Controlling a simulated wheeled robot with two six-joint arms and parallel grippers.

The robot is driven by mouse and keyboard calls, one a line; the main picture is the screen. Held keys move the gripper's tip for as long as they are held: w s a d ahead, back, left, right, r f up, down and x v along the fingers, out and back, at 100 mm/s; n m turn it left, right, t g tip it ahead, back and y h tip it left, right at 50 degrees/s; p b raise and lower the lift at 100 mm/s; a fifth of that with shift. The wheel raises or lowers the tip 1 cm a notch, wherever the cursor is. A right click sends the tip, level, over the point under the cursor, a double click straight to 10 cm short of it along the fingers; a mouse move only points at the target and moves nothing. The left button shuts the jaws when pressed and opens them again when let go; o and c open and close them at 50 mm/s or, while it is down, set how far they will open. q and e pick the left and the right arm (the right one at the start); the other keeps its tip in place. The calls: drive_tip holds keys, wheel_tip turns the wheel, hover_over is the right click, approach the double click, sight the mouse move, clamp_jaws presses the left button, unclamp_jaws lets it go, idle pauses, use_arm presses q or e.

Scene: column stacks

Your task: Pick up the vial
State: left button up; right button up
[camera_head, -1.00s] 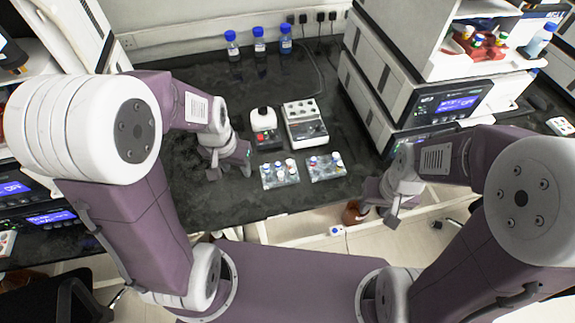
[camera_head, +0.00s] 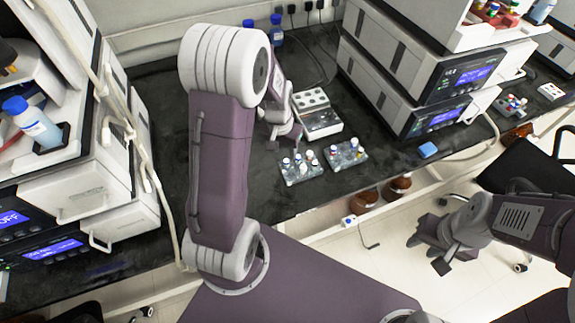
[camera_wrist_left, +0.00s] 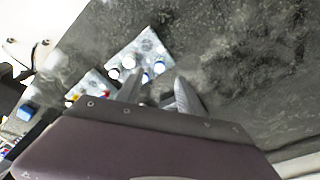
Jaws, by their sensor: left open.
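Several small vials with white and blue caps stand in a clear rack (camera_head: 301,167) on the black bench; the same rack shows in the left wrist view (camera_wrist_left: 148,42). A second clear rack (camera_head: 346,154) with more capped vials stands to its right. Which vial is meant I cannot tell. My left gripper (camera_head: 290,137) is open and empty, just behind the first rack. In the left wrist view its two fingers (camera_wrist_left: 158,92) point toward the vials, which lie just beyond and beside the left fingertip. My right gripper (camera_head: 428,252) looks open and empty, off the bench's front edge.
A white block with wells (camera_head: 319,118) stands behind the racks. Blue-capped bottles (camera_head: 277,30) stand at the back wall. Stacked instruments (camera_head: 410,75) fill the right side. Brown bottles (camera_head: 397,188) sit below the bench edge.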

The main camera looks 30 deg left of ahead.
sight(286, 161)
use_arm(q)
drive_tip(key=shift+w+f, duration=0.15)
drive_tip(key=shift+f, duration=0.45)
drive_tip(key=f, duration=0.5)
drive_tip(key=shift+w+b, duration=0.3)
drive_tip(key=shift+w, duration=0.05)
clamp_jaws()
